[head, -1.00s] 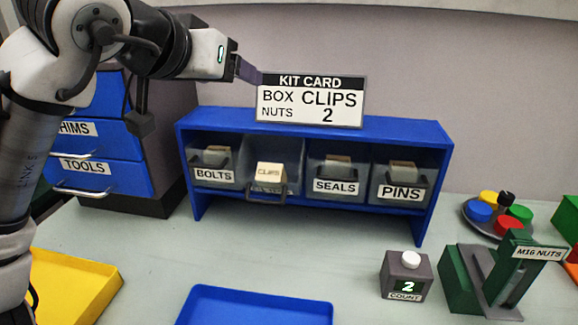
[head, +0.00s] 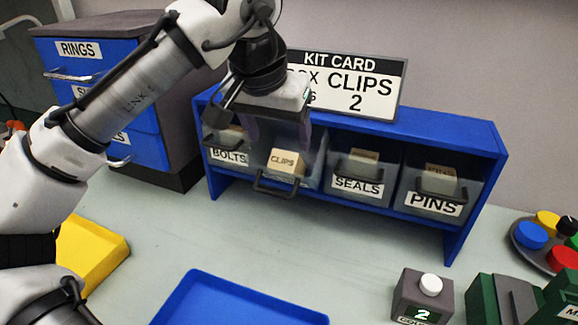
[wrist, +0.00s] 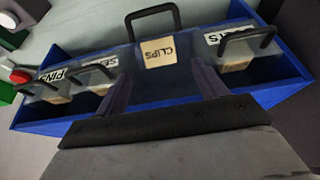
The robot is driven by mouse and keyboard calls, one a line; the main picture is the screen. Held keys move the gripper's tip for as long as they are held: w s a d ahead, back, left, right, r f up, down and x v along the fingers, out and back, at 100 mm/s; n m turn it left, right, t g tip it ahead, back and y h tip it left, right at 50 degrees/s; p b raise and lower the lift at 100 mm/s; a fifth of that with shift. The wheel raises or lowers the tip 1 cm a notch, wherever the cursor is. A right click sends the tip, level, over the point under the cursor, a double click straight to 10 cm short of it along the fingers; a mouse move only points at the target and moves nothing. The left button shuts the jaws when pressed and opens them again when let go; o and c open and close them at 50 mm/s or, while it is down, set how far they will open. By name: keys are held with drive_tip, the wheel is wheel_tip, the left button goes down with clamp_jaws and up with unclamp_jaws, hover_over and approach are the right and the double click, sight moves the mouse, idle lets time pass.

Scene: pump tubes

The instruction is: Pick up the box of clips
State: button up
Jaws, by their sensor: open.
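The box of clips (head: 286,162) is a small cream box labelled CLIPS. It sits in a grey drawer with a dark handle, second from the left in the blue rack (head: 455,122), and this drawer is pulled out further than the others. In the wrist view the box (wrist: 158,51) shows upside down, beyond my fingertips. My gripper (head: 278,140) is open and empty, pointing down above and behind the box at the rack's front. In the wrist view its two fingers (wrist: 170,82) straddle the open drawer, apart from the box.
Drawers marked BOLTS (head: 229,157), SEALS (head: 358,186) and PINS (head: 434,204) flank it. The kit card (head: 362,84) stands on the rack. A blue tray (head: 240,306), yellow tray (head: 90,255) and counter (head: 422,298) reading 2 are in front. Table between is clear.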

sight(284, 157)
drive_tip(key=x, duration=0.8)
drive_tip(key=shift+w+f+p, duration=0.1)
drive_tip(key=shift+f+p, duration=0.15)
drive_tip(key=shift+p, duration=0.05)
drive_tip(key=c, duration=1.1)
drive_tip(key=shift+r, duration=0.15)
